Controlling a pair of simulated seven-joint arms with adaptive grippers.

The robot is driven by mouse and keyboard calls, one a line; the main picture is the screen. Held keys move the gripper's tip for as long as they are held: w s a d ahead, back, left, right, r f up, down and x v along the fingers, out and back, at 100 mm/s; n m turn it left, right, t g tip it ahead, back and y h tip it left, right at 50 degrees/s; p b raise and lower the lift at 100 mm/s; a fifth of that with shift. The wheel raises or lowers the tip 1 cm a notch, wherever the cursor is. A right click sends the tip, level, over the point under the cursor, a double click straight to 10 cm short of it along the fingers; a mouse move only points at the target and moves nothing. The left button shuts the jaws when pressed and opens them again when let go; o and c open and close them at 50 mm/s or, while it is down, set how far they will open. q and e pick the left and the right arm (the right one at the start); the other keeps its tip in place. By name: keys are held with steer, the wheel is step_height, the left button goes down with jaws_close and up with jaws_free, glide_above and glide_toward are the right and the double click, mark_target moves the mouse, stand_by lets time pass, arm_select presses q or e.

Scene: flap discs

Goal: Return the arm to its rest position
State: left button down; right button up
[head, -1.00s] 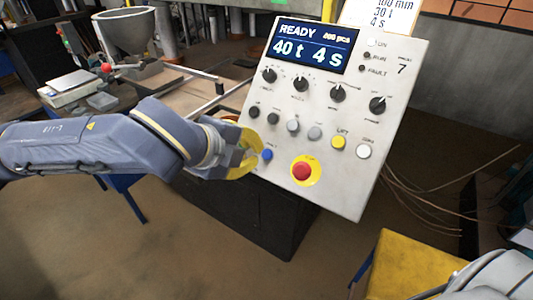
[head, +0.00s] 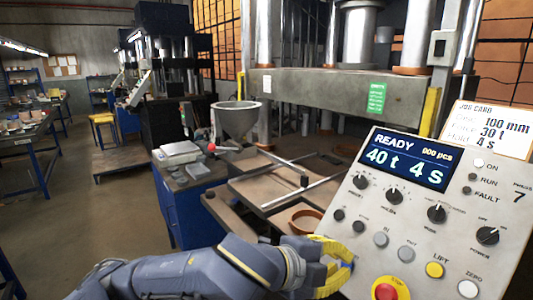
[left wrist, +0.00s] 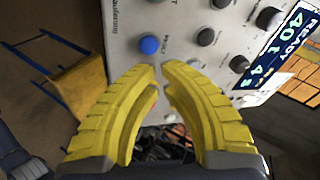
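My left arm (head: 190,275) comes in from the bottom left in the head view. Its yellow-fingered left gripper (head: 338,264) is at the lower left edge of the control panel (head: 345,220). In the left wrist view the fingertips (left wrist: 161,68) nearly meet, with nothing seen between them. The blue button (left wrist: 149,45) lies just beyond the tips there; I cannot tell whether they touch the panel. My right gripper is out of view.
The panel display (head: 406,162) reads READY, 40 t 4 s. A job card (head: 490,128) stands above it. A red stop button (head: 388,289) is right of the gripper. Behind are a grey funnel (head: 237,118), a scale (head: 178,152) and a brown ring (head: 305,220). Open floor lies left.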

arm_select(q)
steer(key=w+a+f+n+t+y, duration=0.3)
steer(key=a+f+n+t+y, duration=0.3)
steer(key=a+f+n, duration=1.2)
steer(key=s+a+f+g+y, duration=0.2)
steer(key=s+a+f+y, duration=0.1)
steer(key=s+a+f, duration=0.5)
steer(key=s+a+f+g+y, duration=0.1)
steer(key=s+a+f+y, duration=0.35)
steer(key=a, duration=0.65)
steer(key=s+a+f+g+y, duration=0.2)
steer(key=s+a+f, duration=0.4)
steer(key=s+a, duration=0.25)
steer(key=d+f+n+g+h, duration=0.1)
steer(key=d+f+g, duration=0.15)
steer(key=f, duration=1.25)
steer(key=d+f+g+h, duration=0.1)
steer(key=d+f+h, duration=0.15)
steer(key=f, duration=1.25)
steer(key=s+f+n+g+h, duration=0.1)
steer(key=s+f+n+g, duration=0.1)
steer(key=s+f, duration=2)
steer(key=shift+s+d+n, duration=0.2)
steer(key=shift+s+n, duration=0.4)
steer(key=shift+s, duration=0.05)
steer(key=shift+g, duration=0.25)
